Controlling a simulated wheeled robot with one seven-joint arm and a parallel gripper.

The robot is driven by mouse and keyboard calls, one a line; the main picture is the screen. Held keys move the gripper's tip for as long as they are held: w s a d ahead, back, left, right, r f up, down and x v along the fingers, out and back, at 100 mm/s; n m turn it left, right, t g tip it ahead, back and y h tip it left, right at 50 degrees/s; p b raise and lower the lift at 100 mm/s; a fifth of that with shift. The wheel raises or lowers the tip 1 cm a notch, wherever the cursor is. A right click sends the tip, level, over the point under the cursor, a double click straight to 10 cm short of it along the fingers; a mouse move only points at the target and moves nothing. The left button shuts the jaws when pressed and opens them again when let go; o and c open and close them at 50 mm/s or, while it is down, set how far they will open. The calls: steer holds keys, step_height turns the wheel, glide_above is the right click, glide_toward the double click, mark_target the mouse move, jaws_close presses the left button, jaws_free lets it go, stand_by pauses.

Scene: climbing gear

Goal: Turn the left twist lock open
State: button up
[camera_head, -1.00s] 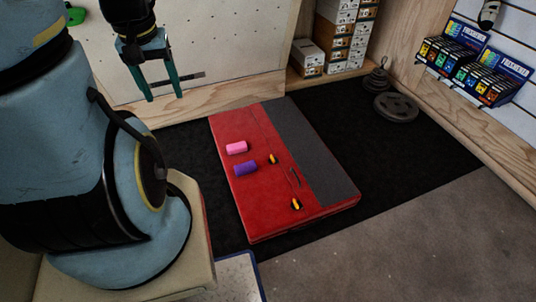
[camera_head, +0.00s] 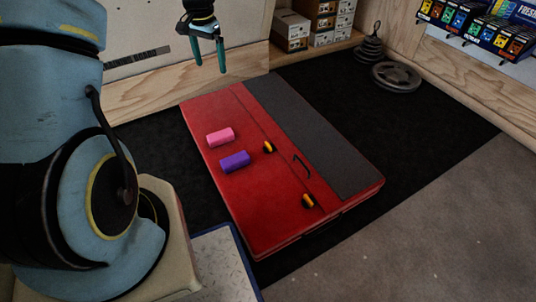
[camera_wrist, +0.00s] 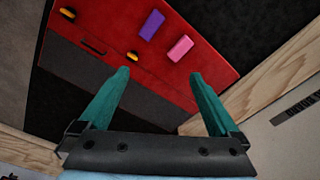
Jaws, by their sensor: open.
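Two twist locks with black and yellow parts sit on the red panel (camera_head: 220,180) of a flat case on the floor. The left twist lock (camera_head: 269,147) is near the pink and purple blocks; it also shows in the wrist view (camera_wrist: 132,56). The other twist lock (camera_head: 307,201) is near the front edge and appears at top left in the wrist view (camera_wrist: 67,14). My gripper (camera_head: 209,66) is open and empty, above and behind the case, apart from both locks. Its teal fingers spread wide in the wrist view (camera_wrist: 160,73).
A dark handle (camera_head: 301,166) lies between the locks. A pink block (camera_head: 220,137) and a purple block (camera_head: 235,161) rest on the red panel. Weight plates (camera_head: 396,76) and stacked boxes (camera_head: 290,30) stand behind. Black mat (camera_head: 430,125) is clear at right.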

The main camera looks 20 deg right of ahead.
steer(key=w+d+f+m+b, duration=0.1)
steer(key=d+f+m+b, duration=0.1)
steer(key=d+f+b, duration=0.5)
steer(key=w+d+f+m+b, duration=0.1)
steer(key=d+f+b, duration=0.2)
steer(key=f, duration=0.9)
steer(key=m+b, duration=0.4)
steer(key=b, duration=0.4)
glide_above(268, 145)
step_height(268, 145, down, 16)
steer(key=shift+g, duration=0.3)
step_height(268, 145, down, 10)
steer(key=b, duration=0.4)
steer(key=shift+w+d+f+b, duration=0.1)
steer(key=shift+f+b, duration=0.05)
steer(key=shift+b, duration=0.2)
steer(key=c, duration=1.4)
